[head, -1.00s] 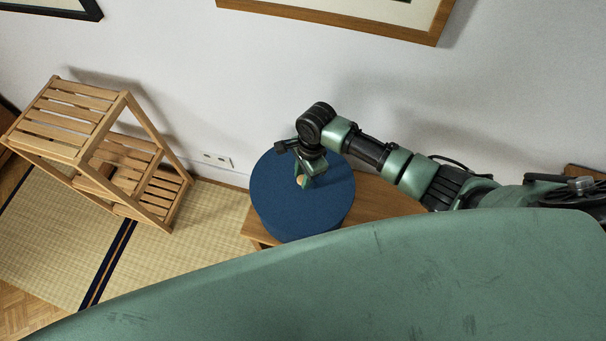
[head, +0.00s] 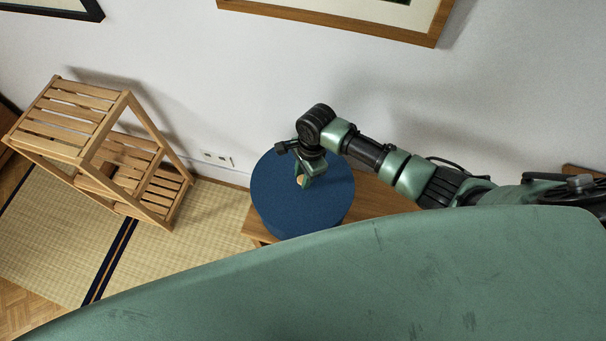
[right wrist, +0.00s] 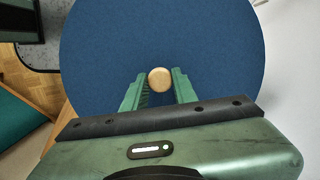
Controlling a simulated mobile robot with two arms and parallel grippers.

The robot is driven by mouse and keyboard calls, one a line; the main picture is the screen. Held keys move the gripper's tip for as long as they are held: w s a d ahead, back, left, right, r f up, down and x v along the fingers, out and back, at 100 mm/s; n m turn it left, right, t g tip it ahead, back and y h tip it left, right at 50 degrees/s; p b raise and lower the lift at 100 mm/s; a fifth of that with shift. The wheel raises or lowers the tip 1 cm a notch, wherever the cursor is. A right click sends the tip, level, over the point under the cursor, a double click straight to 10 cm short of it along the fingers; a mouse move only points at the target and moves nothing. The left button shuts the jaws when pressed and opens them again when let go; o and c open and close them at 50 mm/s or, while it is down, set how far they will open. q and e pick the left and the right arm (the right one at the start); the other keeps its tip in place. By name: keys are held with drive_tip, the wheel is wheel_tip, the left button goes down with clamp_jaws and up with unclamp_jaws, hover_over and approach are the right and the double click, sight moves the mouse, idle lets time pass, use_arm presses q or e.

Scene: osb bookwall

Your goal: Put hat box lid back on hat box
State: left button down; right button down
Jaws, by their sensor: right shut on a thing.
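The round blue hat box lid (head: 330,197) has a light wooden knob (head: 301,180) at its middle. My right gripper (head: 305,177) is shut on the knob from above. In the right wrist view my right gripper's fingers (right wrist: 159,78) stand on both sides of the knob, over the wide blue lid (right wrist: 110,50). The blue hat box (head: 273,232) shows as a strip of side wall under the lid's lower edge. The lid looks lined up over the box; I cannot tell whether a gap is left between them. My left gripper is not in view.
The hat box stands on a low wooden bench (head: 385,197) against the white wall. A slatted wooden shelf (head: 80,115) stands on tatami (head: 60,235) at the left. Picture frames hang above. A green panel of my own body covers the lower part of the head view.

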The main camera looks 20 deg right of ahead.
drive_tip(key=shift+f, duration=0.35)
idle(0.4)
drive_tip(key=c, duration=1)
unclamp_jaws()
drive_tip(key=shift+c, duration=0.2)
drive_tip(key=r, duration=0.5)
drive_tip(key=d+r, duration=0.1)
drive_tip(key=r, duration=0.1)
drive_tip(key=shift+w+r+p, duration=0.15)
drive_tip(key=shift+r+p, duration=0.2)
drive_tip(key=shift+p, duration=0.05)
